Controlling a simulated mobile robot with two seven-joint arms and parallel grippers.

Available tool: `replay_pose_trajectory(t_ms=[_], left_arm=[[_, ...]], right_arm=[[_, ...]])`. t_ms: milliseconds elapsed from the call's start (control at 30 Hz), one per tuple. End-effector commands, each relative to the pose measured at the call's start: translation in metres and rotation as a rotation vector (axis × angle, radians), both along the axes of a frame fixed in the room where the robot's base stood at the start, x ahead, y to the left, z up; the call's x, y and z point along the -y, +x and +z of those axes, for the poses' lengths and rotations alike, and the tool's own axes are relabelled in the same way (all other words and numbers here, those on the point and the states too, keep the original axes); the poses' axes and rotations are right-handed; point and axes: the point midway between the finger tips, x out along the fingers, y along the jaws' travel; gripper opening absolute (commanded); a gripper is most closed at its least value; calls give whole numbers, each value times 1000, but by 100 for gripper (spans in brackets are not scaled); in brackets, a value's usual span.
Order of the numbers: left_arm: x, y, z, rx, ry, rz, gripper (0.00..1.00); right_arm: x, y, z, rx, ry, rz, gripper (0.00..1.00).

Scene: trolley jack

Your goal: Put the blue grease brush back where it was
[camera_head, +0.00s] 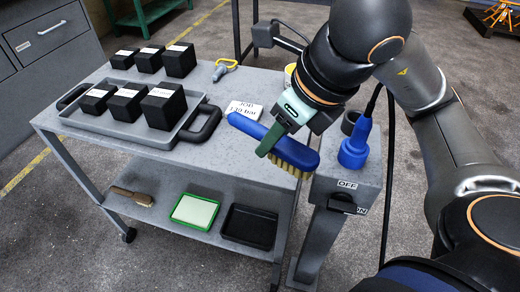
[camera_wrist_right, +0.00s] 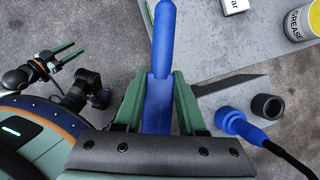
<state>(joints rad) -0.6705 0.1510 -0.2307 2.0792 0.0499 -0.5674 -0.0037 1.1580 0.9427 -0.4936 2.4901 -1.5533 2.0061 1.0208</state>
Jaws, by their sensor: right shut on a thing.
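The blue grease brush (camera_head: 247,126) has a long blue body and tan bristles facing down. My right gripper (camera_head: 270,142) is shut on it and holds it above the right end of the grey trolley top (camera_head: 225,150), beside the grey post. In the wrist view the brush (camera_wrist_right: 163,40) lies between the two green fingers (camera_wrist_right: 158,105) and its handle points away from the gripper. My left gripper (camera_wrist_right: 65,57) shows small at the left of the wrist view, its fingers apart and empty. It is outside the head view.
A blue plug (camera_head: 354,145) stands on the grey post (camera_head: 345,187). The lower shelf holds a wooden brush (camera_head: 132,196), a green tray (camera_head: 195,211) and a black tray (camera_head: 249,226).

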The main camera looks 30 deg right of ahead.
Motion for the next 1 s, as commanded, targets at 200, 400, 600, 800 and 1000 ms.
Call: replay_pose_trajectory(t_ms=[200, 400, 600, 800, 1000], left_arm=[[1, 1, 32, 5, -3, 0, 50], [5, 6, 58, 12, -8, -3, 50], [8, 7, 57, 10, -17, 0, 50], [9, 5, 51, 1, -16, 1, 50], [10, 6, 51, 1, -17, -1, 50]], right_arm=[[5, 21, 0, -15, 7, -10, 0], [9, 31, -6, -13, 5, -8, 0], [19, 61, -30, -5, 0, -5, 0], [29, 97, -64, -7, 1, -1, 0], [34, 116, -84, -1, 1, 2, 0]])
